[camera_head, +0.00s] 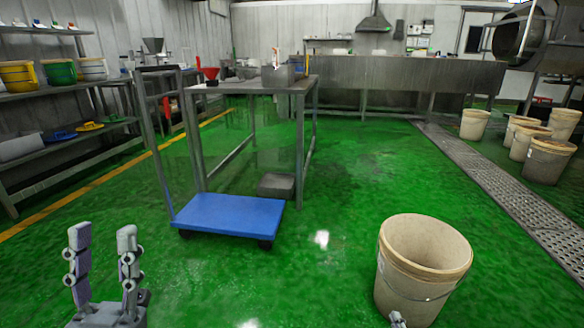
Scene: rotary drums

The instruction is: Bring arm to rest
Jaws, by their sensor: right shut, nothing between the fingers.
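My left gripper (104,236) is at the lower left of the head view. Its two grey fingers point up and stand well apart, with nothing between them. My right gripper (397,319) shows only as a small grey tip at the bottom edge, in front of the lower part of a large beige bucket (424,270). It is shut and empty. Whether it touches the bucket cannot be told. The rest of my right gripper and both arms are out of view.
A cart with a blue platform (230,215) stands before a metal table (255,86). Shelves (60,85) line the left wall. Several buckets (548,159) stand at the right beyond a floor grate (500,185). The green floor (350,180) in the middle is clear.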

